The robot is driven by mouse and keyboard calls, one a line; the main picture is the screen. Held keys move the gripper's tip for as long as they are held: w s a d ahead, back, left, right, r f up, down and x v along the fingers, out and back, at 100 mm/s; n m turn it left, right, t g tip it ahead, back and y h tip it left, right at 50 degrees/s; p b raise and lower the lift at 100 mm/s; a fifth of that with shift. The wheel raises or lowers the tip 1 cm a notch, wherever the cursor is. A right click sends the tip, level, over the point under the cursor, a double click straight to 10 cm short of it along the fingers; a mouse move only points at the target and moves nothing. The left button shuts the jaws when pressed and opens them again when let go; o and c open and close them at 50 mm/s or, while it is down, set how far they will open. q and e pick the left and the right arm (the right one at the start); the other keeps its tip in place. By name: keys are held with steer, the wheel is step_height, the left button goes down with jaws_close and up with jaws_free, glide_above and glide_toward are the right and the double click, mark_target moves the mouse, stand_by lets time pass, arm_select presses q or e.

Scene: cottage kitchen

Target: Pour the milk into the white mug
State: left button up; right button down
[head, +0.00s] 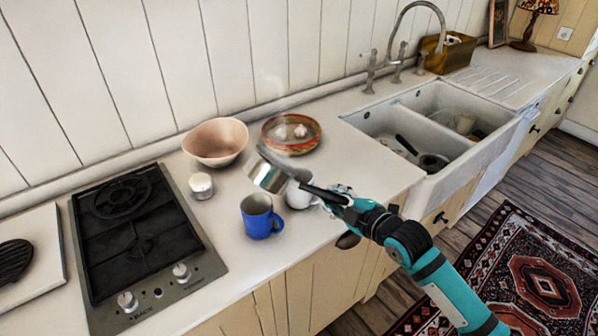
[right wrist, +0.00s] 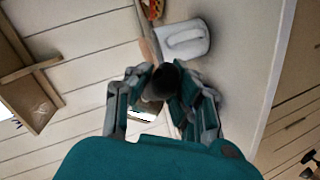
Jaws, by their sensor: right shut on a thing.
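My right gripper (head: 328,196) is shut on the dark handle of a small metal milk pan (head: 265,176). The pan is raised above the counter and tilted, just left of and above the white mug (head: 300,198). The mug stands on the counter, partly hidden behind the pan's handle and my gripper. In the right wrist view my fingers (right wrist: 160,92) close around the dark handle end, and the white mug (right wrist: 185,42) shows just beyond them. No milk stream is visible, and I cannot see inside the pan or the mug. My left gripper is not in view.
A blue mug (head: 258,218) stands close in front of the pan. The hob (head: 150,245) is left; the double sink (head: 435,115) is right.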

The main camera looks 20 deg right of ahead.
steer(key=shift+s+a+r+n+h+p, duration=0.1)
steer(key=shift+a+r+n+h+p, duration=0.2)
steer(key=shift+r+n+p, duration=0.3)
steer(key=s+a+r+n+t+h+p, duration=0.1)
steer(key=s+a+r+n+h+p, duration=0.1)
steer(key=a+r+n+p, duration=0.3)
steer(key=shift+a+n+t, duration=0.4)
steer(key=shift+a, duration=0.25)
